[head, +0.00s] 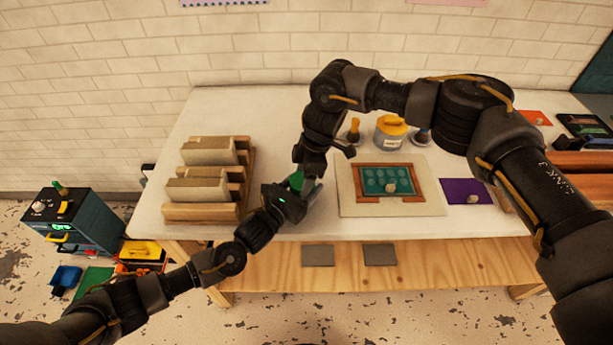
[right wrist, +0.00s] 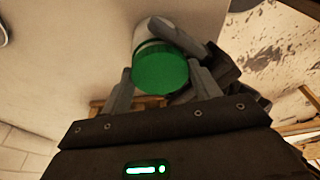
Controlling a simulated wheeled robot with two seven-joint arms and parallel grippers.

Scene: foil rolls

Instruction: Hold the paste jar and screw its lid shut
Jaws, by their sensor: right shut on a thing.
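The paste jar (right wrist: 141,33) has a white body, seen in the right wrist view, and a green lid (right wrist: 160,70) on its near end. In the head view the green lid (head: 296,181) shows small between my two grippers. My right gripper (head: 301,175) reaches down from above and is shut on the lid, one finger on each side. My left gripper (head: 295,200) comes in from the lower left. One of its grey fingers (right wrist: 178,38) lies along the jar body, and its other finger is hidden. The seam between lid and jar cannot be judged.
A wooden rack with grey blocks (head: 205,187) stands left of my grippers. Right of them lies a pale board (head: 430,205) with a green framed panel (head: 385,180). A yellow-lidded tub (head: 390,132) stands behind, and a purple mat (head: 460,190) lies farther right.

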